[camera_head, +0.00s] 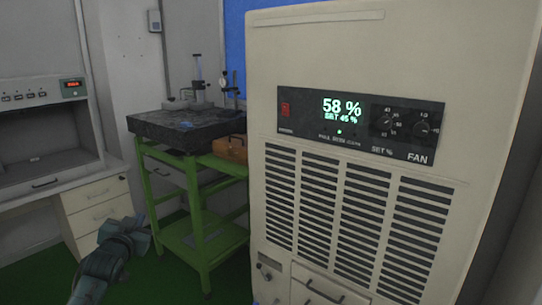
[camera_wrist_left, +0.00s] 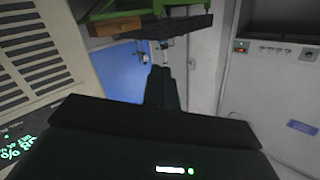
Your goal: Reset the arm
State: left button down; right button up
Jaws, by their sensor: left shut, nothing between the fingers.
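My left arm comes in at the lower left of the head view. Its gripper (camera_head: 136,228) is in front of the white drawers and left of the green stand, held in the air. In the left wrist view the dark fingers of the left gripper (camera_wrist_left: 161,72) are together, with nothing between them. My right gripper is in neither view.
A large beige dehumidifier (camera_head: 400,45) reading 58 % fills the right. A green stand (camera_head: 200,205) carries a dark slab (camera_head: 165,125) with gauges, and an orange-brown box (camera_head: 231,149). White drawers (camera_head: 97,192) stand at left. Some green floor (camera_head: 150,285) is clear.

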pick_arm(q)
jog(key=s+d+f+g+h, duration=0.2)
jog(key=s+d+f, duration=0.5)
jog(key=f, duration=0.4)
jog(key=s+d+f+g+h, duration=0.1)
jog(key=s+d+f, duration=0.3)
jog(key=s, duration=0.6)
jog(key=s+d+f+g+h, duration=0.1)
jog(key=s+d+f, duration=0.3)
jog(key=s, duration=0.7)
jog(key=s+d+f+g+h, duration=0.1)
jog(key=s+d+f, duration=0.4)
jog(key=s, duration=0.5)
jog(key=shift+s+g, duration=0.25)
jog(key=shift+g, duration=0.45)
